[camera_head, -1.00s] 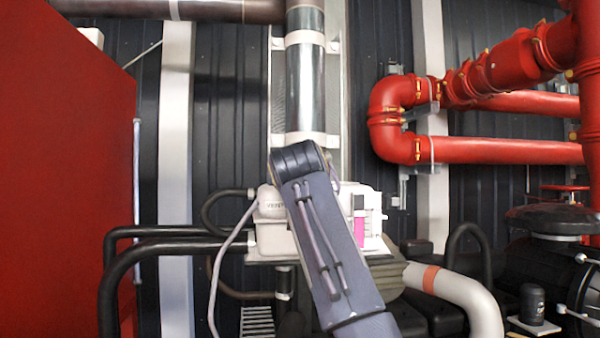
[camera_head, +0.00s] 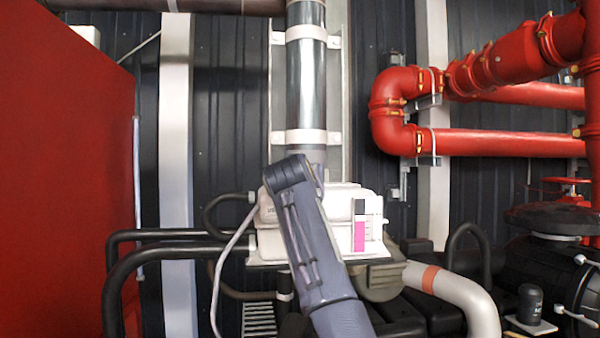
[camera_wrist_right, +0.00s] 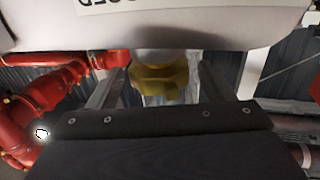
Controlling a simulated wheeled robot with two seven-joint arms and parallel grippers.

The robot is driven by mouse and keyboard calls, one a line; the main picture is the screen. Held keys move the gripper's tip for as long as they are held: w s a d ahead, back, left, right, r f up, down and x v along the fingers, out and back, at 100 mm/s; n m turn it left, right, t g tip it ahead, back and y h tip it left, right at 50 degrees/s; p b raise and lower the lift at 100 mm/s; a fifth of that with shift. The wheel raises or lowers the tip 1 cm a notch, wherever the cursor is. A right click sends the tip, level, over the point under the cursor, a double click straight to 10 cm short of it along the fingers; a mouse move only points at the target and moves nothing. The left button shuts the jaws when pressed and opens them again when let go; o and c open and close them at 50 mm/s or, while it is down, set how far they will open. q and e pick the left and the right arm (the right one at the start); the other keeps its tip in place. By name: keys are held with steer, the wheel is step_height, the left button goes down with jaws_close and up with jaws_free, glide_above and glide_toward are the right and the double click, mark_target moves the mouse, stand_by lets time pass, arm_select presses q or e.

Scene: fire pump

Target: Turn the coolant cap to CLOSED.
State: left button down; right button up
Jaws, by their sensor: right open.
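The yellow cap (camera_wrist_right: 158,76) shows in the right wrist view, below a pale tank with a cut-off, upside-down label (camera_wrist_right: 113,4). My right gripper (camera_wrist_right: 162,84) is open, with one finger on each side of the cap. Gaps seem to show between the fingers and the cap; contact cannot be told. In the head view the white coolant tank (camera_head: 340,203) has a pink level gauge (camera_head: 360,232). My arm crosses in front of the tank's left part, and the cap and right gripper are hidden there. My left gripper is not in view.
Red pipes (camera_head: 490,142) run along the right of the wall. A grey hose with an orange band (camera_head: 462,290) leaves the tank area at lower right. Black hoses (camera_head: 150,248) lie at left, beside a large red panel (camera_head: 65,170).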

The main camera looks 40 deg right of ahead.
steer(key=shift+c, duration=0.2)
steer(key=c, duration=0.9)
steer(key=shift+s, duration=0.1)
steer(key=shift+c, duration=0.2)
steer(key=shift+s+d+n+t+y, duration=0.1)
steer(key=shift+d+n+t+y, duration=0.05)
steer(key=shift+n+t+y, duration=0.55)
steer(key=shift+s+d+n+t+y, duration=0.1)
steer(key=shift+n+t+y, duration=0.35)
steer(key=shift+y, duration=0.35)
steer(key=shift+d+n+t+y, duration=0.1)
steer(key=shift+n+t+y, duration=0.85)
steer(key=shift+n+y, duration=1)
steer(key=shift+y, duration=0.65)
